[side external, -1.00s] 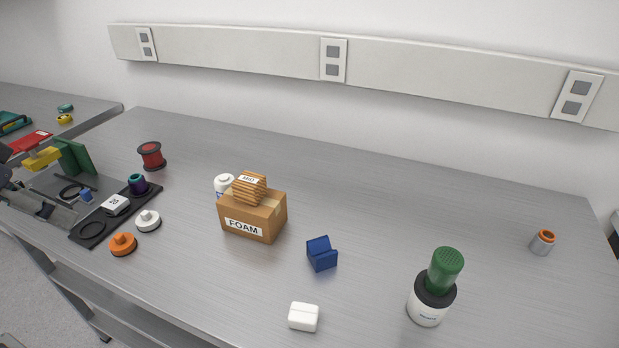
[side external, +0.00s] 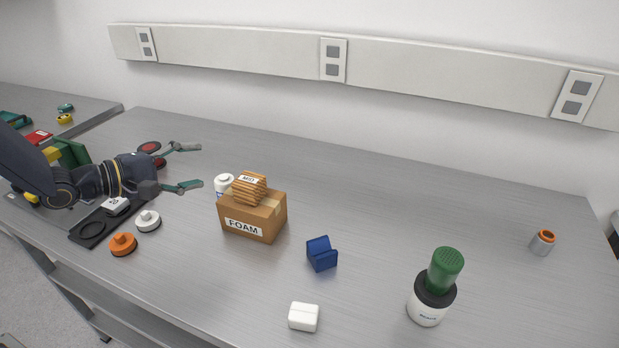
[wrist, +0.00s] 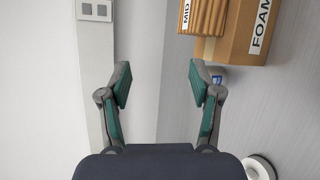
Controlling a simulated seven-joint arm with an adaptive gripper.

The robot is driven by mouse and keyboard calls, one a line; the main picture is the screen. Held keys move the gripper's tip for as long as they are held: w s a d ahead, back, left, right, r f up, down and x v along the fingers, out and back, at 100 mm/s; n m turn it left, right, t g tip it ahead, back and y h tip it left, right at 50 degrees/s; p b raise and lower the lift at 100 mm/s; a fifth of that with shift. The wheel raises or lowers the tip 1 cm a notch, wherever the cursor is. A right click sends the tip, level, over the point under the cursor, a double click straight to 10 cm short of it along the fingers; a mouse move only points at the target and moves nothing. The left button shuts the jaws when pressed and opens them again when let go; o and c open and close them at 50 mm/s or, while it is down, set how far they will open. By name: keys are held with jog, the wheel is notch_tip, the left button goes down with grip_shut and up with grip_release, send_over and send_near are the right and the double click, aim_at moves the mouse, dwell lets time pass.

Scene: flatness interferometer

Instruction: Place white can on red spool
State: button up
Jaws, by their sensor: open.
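The white can (side external: 223,181) stands behind and left of the foam box, which hides its lower right part. In the wrist view a small part of the can (wrist: 217,75) shows beside the box, just right of my right finger. The red spool (side external: 149,148) stands at the back left of the bench, partly hidden behind my gripper. My gripper (side external: 193,166) is open and empty, with its fingers pointing right towards the can. In the wrist view my gripper (wrist: 160,83) has bare bench and wall between its fingers.
The cardboard foam box (side external: 253,215) carries a stack of brown pads (side external: 250,188). White (side external: 148,221) and orange (side external: 123,243) knobbed discs lie near the black tray (side external: 88,232). A blue block (side external: 321,253) stands right of the box. The bench behind the box is clear.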

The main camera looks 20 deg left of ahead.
aim_at(217, 189)
jog(key=s+a+f+n+t, duration=0.1)
jog(key=a+f+n, duration=0.1)
jog(key=f+n, duration=0.2)
jog(key=s+a+f+n+t+y, duration=0.1)
jog(key=s+a+f+n, duration=0.1)
jog(key=f+n, duration=0.3)
jog(key=s+a+f+n+t+y, duration=0.1)
jog(key=f+n, duration=0.3)
jog(key=n, duration=0.4)
jog(key=shift+s+a+f+n+t, duration=0.2)
jog(key=shift+s+a+n+t, duration=0.1)
jog(key=shift+s+a+t, duration=0.25)
jog(key=shift+w+a+y, duration=0.1)
jog(key=shift+a+y, duration=0.2)
jog(key=w, duration=0.3)
jog(key=w+d, duration=0.1)
jog(key=w, duration=0.3)
jog(key=w+d, duration=0.1)
jog(key=w, duration=0.3)
jog(key=shift+f, duration=0.1)
jog(key=shift+w+d+f, duration=0.1)
jog(key=shift+w+d, duration=0.1)
jog(key=shift+w, duration=0.65)
jog(key=shift+w+d, duration=0.25)
jog(key=shift+w, duration=0.6)
jog(key=shift+w+d+f, duration=0.1)
jog(key=shift+w+d, duration=0.1)
jog(key=shift+w, duration=0.65)
jog(key=shift+c, duration=0.2)
